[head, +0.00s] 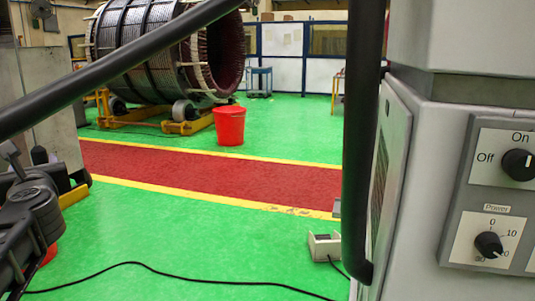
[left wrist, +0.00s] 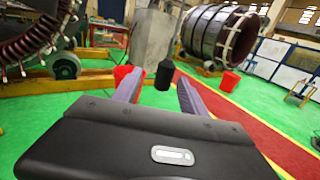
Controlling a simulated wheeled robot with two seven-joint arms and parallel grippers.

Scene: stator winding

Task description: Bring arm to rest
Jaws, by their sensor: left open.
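My left gripper (head: 42,168) is at the left edge of the head view, dark and partly cut off by the frame. In the left wrist view its two purple-grey fingers (left wrist: 158,88) stand apart, so it is open. A small black rounded piece (left wrist: 165,74) shows between the fingers in that view. I cannot tell whether it touches them, but the fingers are not closed on it. My right gripper is in neither view.
A grey machine with power knobs (head: 488,245) fills the right side. Black bars (head: 357,150) cross the near view. A red bucket (head: 229,127) and large stator (head: 150,45) stand beyond the red walkway (head: 210,176). A pedal box (head: 324,246) and cable lie on the green floor.

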